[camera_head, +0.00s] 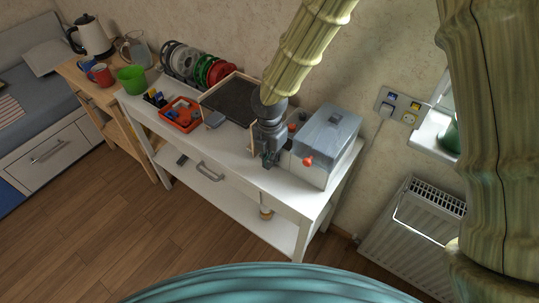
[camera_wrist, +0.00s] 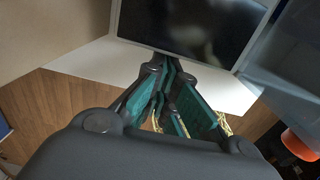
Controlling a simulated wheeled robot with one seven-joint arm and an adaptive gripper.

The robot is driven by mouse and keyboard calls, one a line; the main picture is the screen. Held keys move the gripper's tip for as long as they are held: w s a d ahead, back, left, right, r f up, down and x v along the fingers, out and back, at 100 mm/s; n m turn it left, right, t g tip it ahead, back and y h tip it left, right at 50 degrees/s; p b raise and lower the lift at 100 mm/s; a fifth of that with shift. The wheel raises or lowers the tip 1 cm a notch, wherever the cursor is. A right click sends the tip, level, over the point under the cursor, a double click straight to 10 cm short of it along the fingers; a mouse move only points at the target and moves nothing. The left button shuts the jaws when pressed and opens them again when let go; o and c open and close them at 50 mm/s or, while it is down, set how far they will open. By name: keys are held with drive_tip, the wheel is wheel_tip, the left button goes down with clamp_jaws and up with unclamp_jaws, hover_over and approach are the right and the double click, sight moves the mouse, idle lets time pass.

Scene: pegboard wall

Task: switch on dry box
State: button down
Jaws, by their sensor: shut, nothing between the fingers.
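The dry box (camera_head: 328,143) is a clear-lidded box with a pale front, at the right end of the white table. An orange-red knob (camera_head: 308,161) sits on its front. In the wrist view the knob (camera_wrist: 300,144) shows large at the lower right, beside the dark, blurred front of the box. My gripper (camera_head: 268,163) is shut and empty, pointing down just left of the knob and apart from it. In the wrist view the closed fingers (camera_wrist: 165,110) are over the table's front edge. My arm hides part of the table behind the gripper.
A dark framed panel (camera_head: 229,97) lies left of my gripper. An orange tray (camera_head: 181,115) with small parts and several spools (camera_head: 203,70) stand farther left. A wall socket panel (camera_head: 399,106) and a radiator (camera_head: 414,223) are to the right. The floor in front is clear.

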drive_tip(key=shift+b, duration=0.3)
drive_tip(key=shift+r, duration=0.25)
drive_tip(key=shift+r+p, duration=0.6)
drive_tip(key=shift+p, duration=0.3)
drive_tip(key=shift+s, duration=0.1)
